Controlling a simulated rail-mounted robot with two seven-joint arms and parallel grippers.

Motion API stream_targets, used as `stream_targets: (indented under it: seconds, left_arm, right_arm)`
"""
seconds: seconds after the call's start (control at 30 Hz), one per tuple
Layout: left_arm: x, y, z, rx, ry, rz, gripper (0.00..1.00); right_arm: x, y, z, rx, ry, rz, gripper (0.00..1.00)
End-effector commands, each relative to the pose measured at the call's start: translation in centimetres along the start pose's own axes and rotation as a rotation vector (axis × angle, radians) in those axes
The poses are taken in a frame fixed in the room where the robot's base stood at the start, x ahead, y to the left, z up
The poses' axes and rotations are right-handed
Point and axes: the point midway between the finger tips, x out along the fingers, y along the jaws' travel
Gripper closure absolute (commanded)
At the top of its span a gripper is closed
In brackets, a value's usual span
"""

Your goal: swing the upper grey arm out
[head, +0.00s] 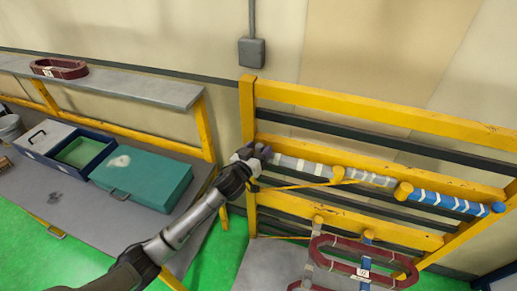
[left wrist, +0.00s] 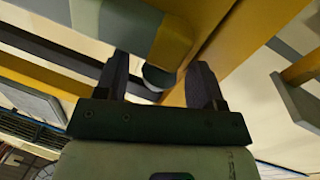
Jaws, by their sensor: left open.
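The upper grey arm (head: 300,164) lies along the yellow rack, folded against it, with pale bands around it. My left gripper (head: 257,154) is at its left end in the head view and hides that end. In the left wrist view, my left gripper (left wrist: 160,82) is open, its two dark fingers spread. A rounded grey end (left wrist: 157,76) shows between the fingers; I cannot tell whether they touch it. My right gripper is in neither view.
The yellow rack (head: 370,112) stands by the wall. A blue-wrapped arm (head: 440,201) continues rightward. Dark red coils (head: 360,268) hang below. A workbench on the left holds a teal case (head: 142,178). Green floor (head: 205,250) shows between bench and rack.

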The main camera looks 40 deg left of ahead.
Motion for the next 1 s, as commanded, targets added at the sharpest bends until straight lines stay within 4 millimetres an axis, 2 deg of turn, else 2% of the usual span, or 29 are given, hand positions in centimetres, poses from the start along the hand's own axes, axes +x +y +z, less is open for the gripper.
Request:
stream_targets:
  seconds: [0.33,1.0]
  left_arm:
    - [0.2,0.02,-0.02,0.0,0.001,0.001,0.38]
    - [0.18,0.02,-0.02,0.0,0.0,0.001,1.0]
  right_arm:
    - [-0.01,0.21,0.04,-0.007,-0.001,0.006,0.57]
    - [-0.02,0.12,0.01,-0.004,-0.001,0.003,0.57]
